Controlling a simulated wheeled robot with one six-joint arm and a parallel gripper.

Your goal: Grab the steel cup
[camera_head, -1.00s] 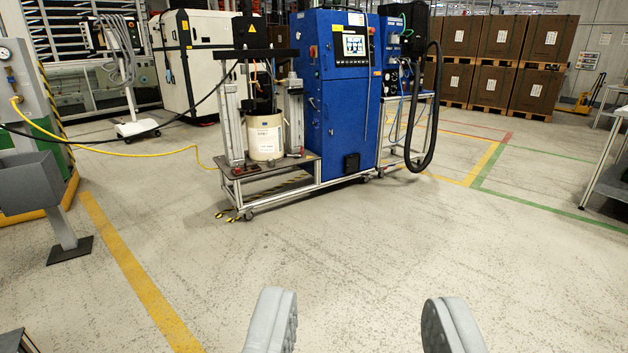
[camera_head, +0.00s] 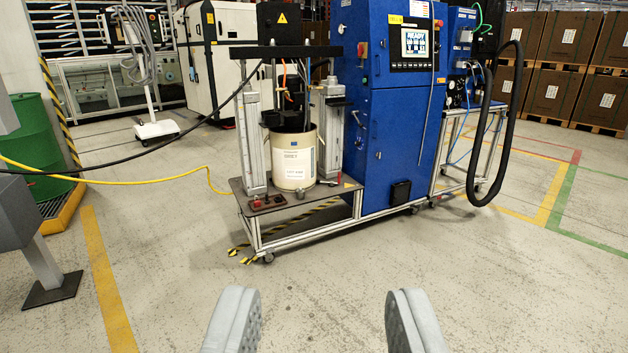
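Small red and dark items lie on the front edge of the cart, too small to tell.
A tall blue cabinet (camera_head: 385,120) with a screen stands beside the drum. A black hose (camera_head: 514,120) hangs to its right. A yellow cable (camera_head: 130,182) runs across the left. A grey stand (camera_head: 45,265) is at the left edge. The floor in front is clear.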

